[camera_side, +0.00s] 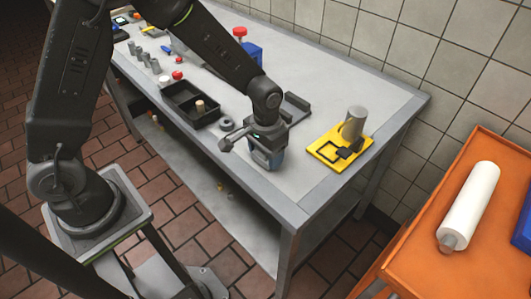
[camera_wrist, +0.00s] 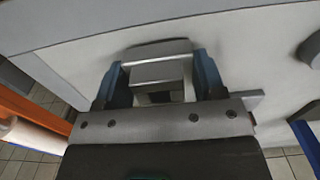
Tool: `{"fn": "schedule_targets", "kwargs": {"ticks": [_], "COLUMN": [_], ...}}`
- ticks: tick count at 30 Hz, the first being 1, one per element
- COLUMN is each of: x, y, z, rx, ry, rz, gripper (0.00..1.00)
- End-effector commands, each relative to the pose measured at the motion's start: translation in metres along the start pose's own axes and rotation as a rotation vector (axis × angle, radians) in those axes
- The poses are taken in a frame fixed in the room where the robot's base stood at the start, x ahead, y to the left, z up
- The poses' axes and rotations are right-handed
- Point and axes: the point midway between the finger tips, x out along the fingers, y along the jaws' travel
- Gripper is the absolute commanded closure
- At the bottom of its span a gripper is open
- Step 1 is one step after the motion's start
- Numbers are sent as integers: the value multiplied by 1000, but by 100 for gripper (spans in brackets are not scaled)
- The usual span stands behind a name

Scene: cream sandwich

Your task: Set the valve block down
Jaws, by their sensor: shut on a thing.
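My gripper (camera_side: 267,159) is low over the front part of the grey bench, between the black tray and the yellow fixture. In the wrist view my gripper (camera_wrist: 161,76) has its two blue fingers on either side of a silver-grey metal block, the valve block (camera_wrist: 160,72), and is shut on it. A dark shadow lies on the bench just beyond the block. I cannot tell whether the block touches the bench top. In the side view the fingers and wrist mostly hide the block.
A yellow fixture (camera_side: 322,151) bearing a grey cylinder (camera_side: 354,122) stands to the right. A black tray (camera_side: 180,107) and a dark ring (camera_side: 227,124) are left, a dark plate (camera_side: 297,103) behind. An orange cart (camera_side: 425,251) holds a white roll (camera_side: 470,205). The bench's front edge is close.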

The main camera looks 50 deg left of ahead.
Motion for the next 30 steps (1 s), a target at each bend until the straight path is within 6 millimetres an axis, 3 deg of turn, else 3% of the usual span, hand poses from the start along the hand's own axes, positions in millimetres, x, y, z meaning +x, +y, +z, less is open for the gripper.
{"fn": "schedule_targets", "kwargs": {"ticks": [13,14,15,22,30], "x": [9,10,10,9,7], "y": [0,0,0,0,0], "z": [0,0,0,0,0], "rx": [0,0,0,0,0], "ry": [1,0,1,1,1], "rz": [0,0,0,0,0], "gripper": [66,36,32,11,11]}}
